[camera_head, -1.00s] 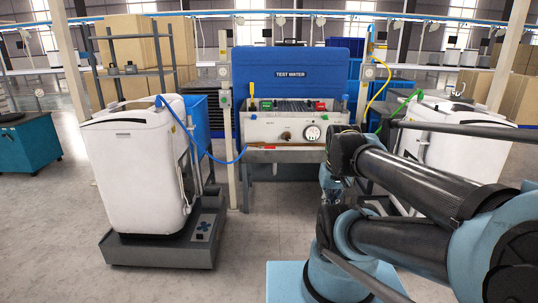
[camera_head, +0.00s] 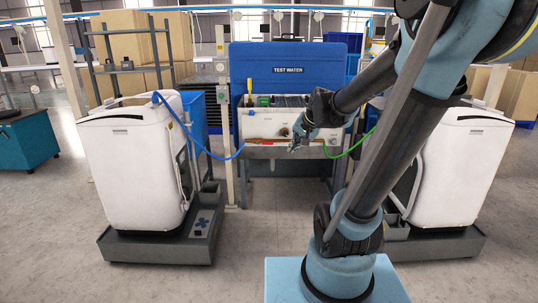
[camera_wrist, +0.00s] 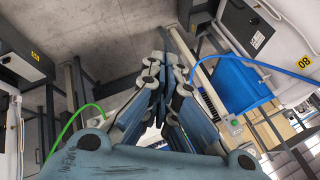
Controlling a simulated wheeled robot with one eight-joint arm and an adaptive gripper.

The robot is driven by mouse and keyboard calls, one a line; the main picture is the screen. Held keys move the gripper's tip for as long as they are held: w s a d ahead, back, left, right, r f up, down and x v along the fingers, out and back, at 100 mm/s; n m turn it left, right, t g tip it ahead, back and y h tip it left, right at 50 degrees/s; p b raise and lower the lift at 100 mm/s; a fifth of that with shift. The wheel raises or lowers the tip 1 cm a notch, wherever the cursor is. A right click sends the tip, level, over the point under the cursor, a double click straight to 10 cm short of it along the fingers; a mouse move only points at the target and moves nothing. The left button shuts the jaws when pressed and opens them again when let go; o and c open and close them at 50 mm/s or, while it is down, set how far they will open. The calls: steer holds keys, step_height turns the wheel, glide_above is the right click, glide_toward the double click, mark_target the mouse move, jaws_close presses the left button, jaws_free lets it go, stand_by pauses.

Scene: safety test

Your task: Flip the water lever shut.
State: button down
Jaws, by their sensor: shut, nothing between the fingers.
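The blue and white test water station (camera_head: 266,123) stands ahead, with a blue panel lettered TEST WATER behind it. A small yellow upright handle (camera_head: 249,87) shows at its top left. I cannot tell which of these, if either, is the water lever. My gripper (camera_head: 296,145) is shut and empty, hanging in front of the station's right half. In the wrist view my gripper (camera_wrist: 165,62) has its fingers together.
A white washer-like machine (camera_head: 130,165) stands on a dark base at left, with a blue hose (camera_head: 215,157) to the station. Another white machine (camera_head: 465,165) is at right, with a green hose (camera_head: 350,150). The floor between them is clear.

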steer(key=w+a+r+m+t+y, duration=0.1)
steer(key=w+a+r+m+t, duration=0.2)
steer(key=w, duration=0.8)
steer(key=w+a+m+t+y, duration=0.1)
steer(key=w+a+m, duration=0.25)
steer(key=w, duration=0.75)
steer(key=w+a+f+m+t+y, duration=0.1)
steer(key=w+a+f+m+t, duration=0.2)
steer(key=w, duration=0.6)
steer(key=w+a+f+m+t, duration=0.15)
steer(key=w+m, duration=0.25)
steer(key=w, duration=0.5)
steer(key=w+a+f+m+t+h, duration=0.1)
steer(key=w+f+m, duration=0.3)
steer(key=f, duration=0.3)
steer(key=w+f+m+t+h, duration=0.1)
steer(key=w+f+m+t, duration=0.1)
steer(key=w+f+m, duration=0.4)
step_height(320, 180, down, 20)
steer(key=d+m+h, duration=0.2)
steer(key=m+h, duration=0.2)
steer(key=m, duration=0.4)
steer(key=shift+s+d+t, duration=0.3)
steer(key=shift+t, duration=0.15)
steer(key=shift+r, duration=0.15)
